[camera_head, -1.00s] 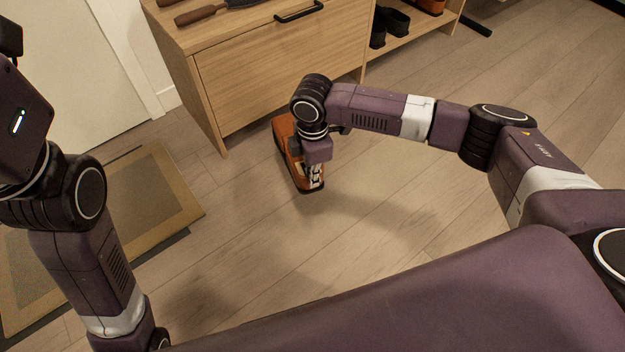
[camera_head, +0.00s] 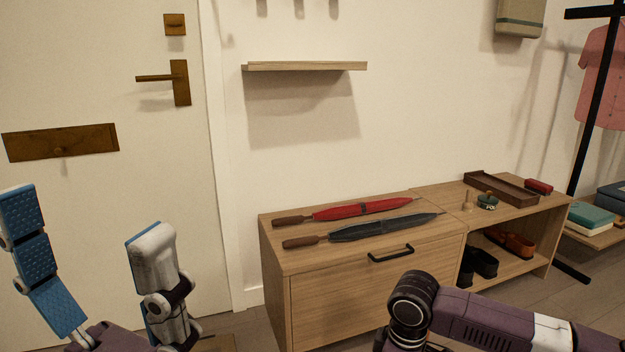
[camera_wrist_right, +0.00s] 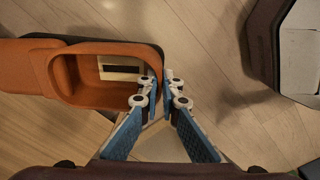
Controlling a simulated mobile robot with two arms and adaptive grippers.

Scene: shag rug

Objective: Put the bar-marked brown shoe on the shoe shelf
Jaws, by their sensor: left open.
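My right gripper (camera_wrist_right: 160,85) is at the heel end, one finger inside the opening and one outside, closed on the heel wall. The head view does not show this shoe or the right fingers. The shoe shelf (camera_head: 553,246) is the open part of the bench at right. Dark shoes (camera_head: 478,265) and an orange-brown pair (camera_head: 510,242) stand inside it. My left gripper (camera_head: 100,265) is open and empty before the door.
The bench top holds a red umbrella (camera_head: 362,210), a dark umbrella (camera_head: 385,227), a brown tray (camera_head: 500,189) and a red brush (camera_head: 538,187). A drawer handle (camera_head: 390,253) sticks out. A black clothes rack (camera_head: 590,120) stands at right. My right arm crosses before the bench.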

